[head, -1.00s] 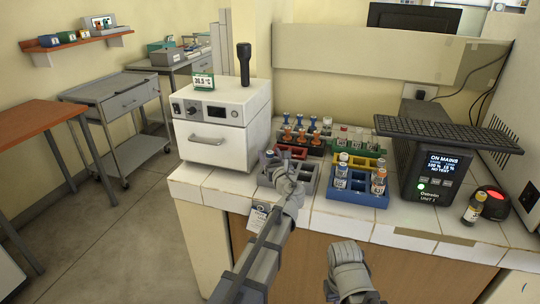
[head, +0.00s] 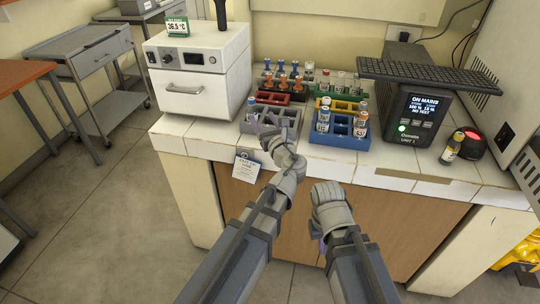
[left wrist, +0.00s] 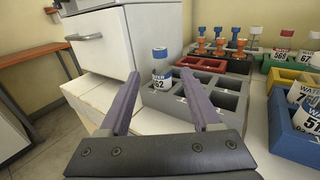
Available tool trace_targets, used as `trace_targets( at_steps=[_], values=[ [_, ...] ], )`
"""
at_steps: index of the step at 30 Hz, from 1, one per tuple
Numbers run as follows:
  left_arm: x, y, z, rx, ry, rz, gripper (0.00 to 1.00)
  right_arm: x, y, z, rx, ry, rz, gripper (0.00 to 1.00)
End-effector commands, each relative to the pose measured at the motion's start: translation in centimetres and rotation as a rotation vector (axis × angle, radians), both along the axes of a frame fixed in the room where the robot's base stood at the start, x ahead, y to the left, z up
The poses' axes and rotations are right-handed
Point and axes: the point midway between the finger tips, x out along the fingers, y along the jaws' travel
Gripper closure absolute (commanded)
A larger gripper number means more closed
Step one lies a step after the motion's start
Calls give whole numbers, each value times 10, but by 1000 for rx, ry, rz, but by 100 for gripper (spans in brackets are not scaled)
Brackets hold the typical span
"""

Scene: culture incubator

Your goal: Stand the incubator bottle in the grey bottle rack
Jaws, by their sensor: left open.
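A white-labelled bottle with a blue cap (head: 252,106) stands upright in the rear left compartment of the grey bottle rack (head: 285,116). In the left wrist view the bottle (left wrist: 161,70) shows beyond my fingertips, upright in the left end of the grey rack (left wrist: 219,100); its base is hidden by the rack wall. My left gripper (head: 268,124) is open and empty at the rack's front side, with its fingers (left wrist: 160,80) pointing towards the bottle, apart from it. My right gripper (head: 326,204) is low in front of the counter; its fingers are mostly hidden.
A blue rack (head: 338,139) with labelled bottles stands right of the grey rack. Red, yellow and green racks stand behind. The white incubator (head: 195,75) is at the left. A power unit (head: 415,118) and a small amber bottle (head: 452,147) stand at the right.

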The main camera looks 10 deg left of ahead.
Motion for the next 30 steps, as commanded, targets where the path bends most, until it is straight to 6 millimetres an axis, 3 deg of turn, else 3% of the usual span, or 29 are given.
trace_targets(
  at_steps=[4, 8, 13, 18, 24, 30],
  values=[
    [-6, 4, -8, -94, -15, 26, 36, 0, 0, 0, 0, 0, 0, 100],
    [-33, 15, -47, -468, -72, 157, 36, 0, 0, 0, 0, 0, 0, 100],
    [-100, 5, -130, -1133, -170, 540, 36, 0, 0, 0, 0, 0, 0, 100],
    [-176, -38, -191, -1574, -240, 1039, 36, 0, 0, 0, 0, 0, 0, 100],
    [-240, -87, -216, -1742, -275, 1502, 36, 0, 0, 0, 0, 0, 0, 100],
    [-262, -104, -219, -1759, -286, 1668, 36, 0, 0, 0, 0, 0, 0, 100]
  ],
)
